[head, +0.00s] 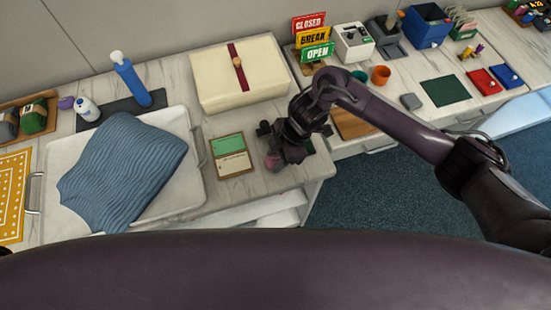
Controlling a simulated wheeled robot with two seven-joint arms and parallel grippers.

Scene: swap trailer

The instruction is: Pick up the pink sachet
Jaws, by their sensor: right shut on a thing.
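My right gripper (271,147) reaches down over the right end of the near counter, beside the green-and-cream card. A small pink patch, the pink sachet (272,161), shows at its fingertips. The gripper is shut on it. Most of the sachet is hidden by the gripper, and I cannot tell whether it touches the counter. My left gripper is not in view.
Left of the gripper are the card in its wooden frame (232,168) and a white tray (190,185) with a blue cloth (130,170). A cream box (238,72) with a red band stands behind. Coloured signs (312,38) and an orange cup (381,75) stand right of it.

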